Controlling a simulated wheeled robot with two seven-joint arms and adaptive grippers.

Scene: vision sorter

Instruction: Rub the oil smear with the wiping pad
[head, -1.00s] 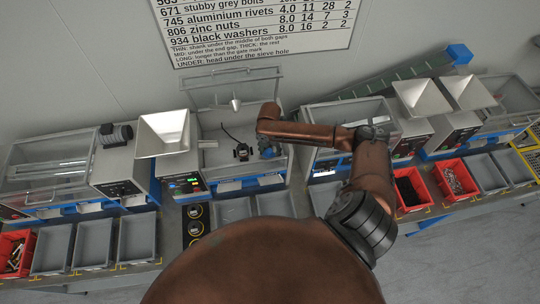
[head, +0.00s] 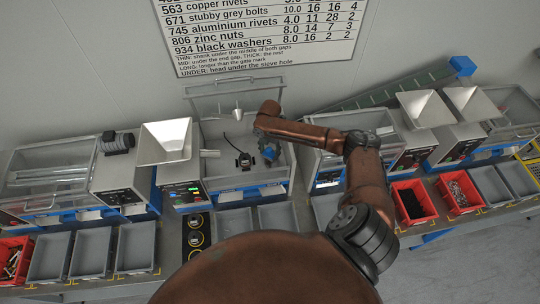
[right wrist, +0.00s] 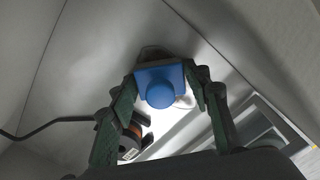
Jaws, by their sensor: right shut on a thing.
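The wiping pad (right wrist: 158,86) is blue with a round knob on top. My right gripper (right wrist: 165,78) is shut on it, with one green finger on each side. In the head view, the right gripper (head: 268,146) is inside the open grey machine box, with the blue pad (head: 270,153) under it. A dark brownish patch (right wrist: 154,53) shows just past the pad's far edge in the right wrist view. It may be the oil smear, mostly hidden by the pad. I cannot tell whether the pad touches the surface. My left gripper is not in view.
A small black device with a cable (head: 244,160) stands left of the gripper on the box floor. It also shows in the right wrist view (right wrist: 128,140). The box walls (right wrist: 235,60) are close around the gripper. A hopper (head: 165,140) stands left of the box.

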